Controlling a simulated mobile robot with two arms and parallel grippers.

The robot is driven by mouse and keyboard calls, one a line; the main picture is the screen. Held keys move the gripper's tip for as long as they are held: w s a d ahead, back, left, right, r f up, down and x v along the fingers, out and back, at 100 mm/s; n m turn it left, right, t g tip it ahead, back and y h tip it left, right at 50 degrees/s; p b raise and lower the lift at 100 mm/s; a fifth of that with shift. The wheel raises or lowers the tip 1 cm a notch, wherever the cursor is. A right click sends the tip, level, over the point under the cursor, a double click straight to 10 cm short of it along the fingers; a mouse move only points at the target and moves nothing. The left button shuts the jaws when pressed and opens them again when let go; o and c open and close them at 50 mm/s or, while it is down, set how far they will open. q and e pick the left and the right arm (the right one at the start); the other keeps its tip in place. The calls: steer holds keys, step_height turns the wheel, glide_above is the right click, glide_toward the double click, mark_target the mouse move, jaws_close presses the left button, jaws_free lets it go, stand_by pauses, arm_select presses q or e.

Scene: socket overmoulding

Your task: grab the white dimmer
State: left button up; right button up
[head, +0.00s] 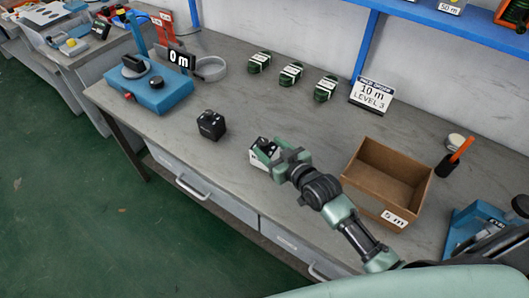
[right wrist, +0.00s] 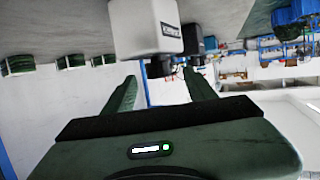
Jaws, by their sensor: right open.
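The white dimmer (head: 256,157) is a small white block on the grey workbench, partly hidden behind my right gripper in the head view. My right gripper (head: 272,153) is open, with its fingers right at the dimmer. In the right wrist view, which looks upside down, the white dimmer (right wrist: 146,28) shows large, just ahead of the open fingers (right wrist: 163,82). Whether the fingers touch it or reach around it I cannot tell. A black dimmer (head: 211,124) stands to the left, and shows behind the white one in the wrist view (right wrist: 190,46). My left gripper is not in view.
An open cardboard box (head: 376,196) marked 5 m stands right of the gripper. A blue device (head: 158,90) sits at the left. Several green cable coils (head: 291,74) and a "10 m LEVEL 3" sign (head: 371,96) stand at the back. The bench between coils and dimmers is clear.

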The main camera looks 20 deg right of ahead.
mark_target(266, 145)
steer(key=x, duration=0.4)
steer(key=shift+d, duration=0.15)
steer(key=shift+w+f, duration=0.1)
jaws_close()
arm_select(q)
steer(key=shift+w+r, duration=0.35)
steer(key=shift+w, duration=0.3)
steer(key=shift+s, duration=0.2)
